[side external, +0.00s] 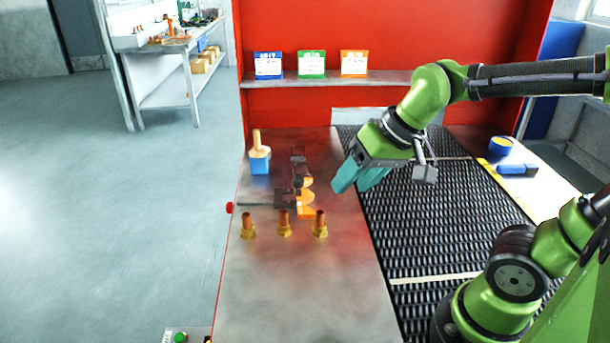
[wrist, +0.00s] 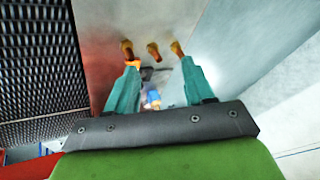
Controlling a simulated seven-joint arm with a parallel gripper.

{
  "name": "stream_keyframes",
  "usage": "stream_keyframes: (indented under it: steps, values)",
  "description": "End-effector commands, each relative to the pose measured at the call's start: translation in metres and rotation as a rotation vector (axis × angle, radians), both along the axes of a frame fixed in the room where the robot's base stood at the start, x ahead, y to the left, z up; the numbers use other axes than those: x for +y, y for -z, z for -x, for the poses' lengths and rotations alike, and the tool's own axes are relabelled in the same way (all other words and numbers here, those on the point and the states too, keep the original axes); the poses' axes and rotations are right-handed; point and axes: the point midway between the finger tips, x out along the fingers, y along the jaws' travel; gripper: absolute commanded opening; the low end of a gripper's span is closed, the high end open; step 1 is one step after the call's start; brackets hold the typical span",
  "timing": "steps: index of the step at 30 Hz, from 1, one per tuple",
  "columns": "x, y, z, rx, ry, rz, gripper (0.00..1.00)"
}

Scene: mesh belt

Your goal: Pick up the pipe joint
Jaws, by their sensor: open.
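Three similar copper-and-brass pipe joints stand upright in a row on the metal table: left (side external: 248,226), middle (side external: 284,224) and right (side external: 320,225). I cannot tell which one the task means. In the wrist view they show beyond the fingertips: one at left (wrist: 127,50), one in the middle (wrist: 153,52) and one at right (wrist: 177,49). My gripper (side external: 355,187) is open with teal fingers, tilted above the table's right part, up and right of the row. In the wrist view its fingers (wrist: 160,65) are apart with no held object between them.
A dark vise-like tool (side external: 284,198) with an orange part (side external: 306,206) stands behind the row. A blue block with a tan top (side external: 260,162) is farther back. The black mesh belt (side external: 400,235) lies right. The table's front (side external: 295,290) is clear.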

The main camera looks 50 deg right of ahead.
Motion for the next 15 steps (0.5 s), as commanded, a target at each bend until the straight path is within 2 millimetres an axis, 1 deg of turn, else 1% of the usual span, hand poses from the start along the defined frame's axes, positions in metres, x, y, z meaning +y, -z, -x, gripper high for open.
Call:
stream_keyframes:
  steps: [1,5,6,8,12,15]
  values:
    - [0.000,0.002,-0.017,0.046,-0.002,0.006,0.53]
    - [-0.001,0.006,-0.060,0.151,-0.002,0.025,0.53]
    - [-0.002,0.008,-0.073,0.184,0.001,0.032,0.53]
    - [-0.003,0.013,-0.094,0.232,0.007,0.045,0.53]
    - [-0.006,0.031,-0.141,0.344,0.031,0.081,0.53]
    - [-0.008,0.044,-0.170,0.410,0.059,0.108,0.53]
